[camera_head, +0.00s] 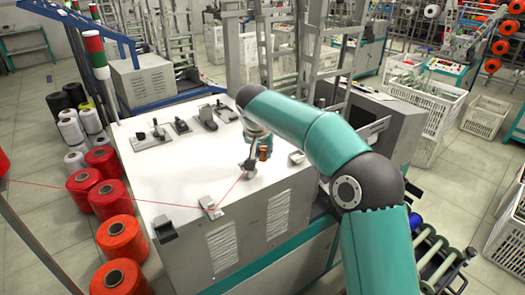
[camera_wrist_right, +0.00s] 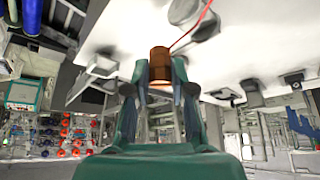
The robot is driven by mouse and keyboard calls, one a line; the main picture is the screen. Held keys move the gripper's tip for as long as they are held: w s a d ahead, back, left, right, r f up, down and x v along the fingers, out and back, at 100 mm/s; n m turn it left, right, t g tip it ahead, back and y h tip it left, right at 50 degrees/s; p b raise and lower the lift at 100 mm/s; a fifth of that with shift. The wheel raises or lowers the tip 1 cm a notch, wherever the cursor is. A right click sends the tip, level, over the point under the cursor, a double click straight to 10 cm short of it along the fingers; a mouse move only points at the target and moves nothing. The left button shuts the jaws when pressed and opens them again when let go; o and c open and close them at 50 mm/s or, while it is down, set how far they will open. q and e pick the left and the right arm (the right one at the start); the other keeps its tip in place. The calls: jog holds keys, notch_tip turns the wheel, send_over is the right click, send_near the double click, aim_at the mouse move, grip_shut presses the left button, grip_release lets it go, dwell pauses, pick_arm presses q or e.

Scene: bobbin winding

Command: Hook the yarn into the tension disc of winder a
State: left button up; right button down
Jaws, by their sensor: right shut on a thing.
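A thin red yarn (camera_head: 110,196) comes in from the left edge and bends at a small metal guide (camera_head: 210,204) on the front of the white machine top. From there it runs up and right to a grey metal fitting (camera_head: 250,168) beside my right gripper (camera_head: 258,151). In the wrist view my right gripper (camera_wrist_right: 160,76) is shut on a small brown cylinder (camera_wrist_right: 160,62), with a fingertip on each side. The red yarn (camera_wrist_right: 192,30) leads from near the cylinder past a grey fitting. I cannot tell whether it sits in a disc. My left gripper is out of view.
Several dark fittings (camera_head: 181,125) stand along the back of the machine top (camera_head: 170,180). Red yarn cones (camera_head: 107,199) and black and white ones stand on the floor at left. A signal lamp (camera_head: 95,50) rises behind the machine. The front left of the top is mostly clear.

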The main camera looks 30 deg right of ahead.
jog(key=shift+d+r+p, duration=0.25)
jog(key=shift+r+p, duration=0.75)
jog(key=shift+r, duration=0.15)
jog(key=shift+d+r+p, duration=0.2)
jog(key=shift+r+p, duration=0.8)
jog(key=shift+r, duration=0.15)
